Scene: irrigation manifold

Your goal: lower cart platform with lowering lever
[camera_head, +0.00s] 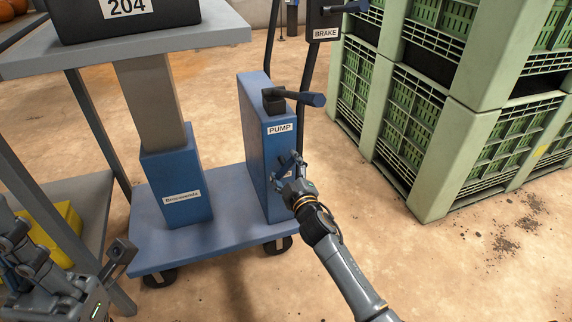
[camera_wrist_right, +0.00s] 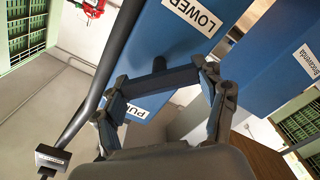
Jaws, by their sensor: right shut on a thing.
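The cart has a blue base (camera_head: 225,238), a blue column housing (camera_head: 175,190) with a grey post (camera_head: 152,100), and a raised grey platform (camera_head: 215,30) on top. A blue pump box (camera_head: 258,160) labelled PUMP stands on the base, with a dark pump handle (camera_head: 307,98) at its top. My right gripper (camera_head: 284,172) is at the lower front of this box, shut on the lowering lever. In the right wrist view the dark lever (camera_wrist_right: 165,79) lies between both fingers, near a LOWER label (camera_wrist_right: 193,15). My left gripper (camera_head: 112,262) is at the lower left; its jaw state is unclear.
A black crate (camera_head: 125,22) marked 204 sits on the raised platform. Green crates (camera_head: 450,130) are stacked at the right. A BRAKE sign (camera_head: 325,33) hangs on the cart handle. A grey shelf (camera_head: 95,205) with a yellow thing stands at the left. The floor at front right is clear.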

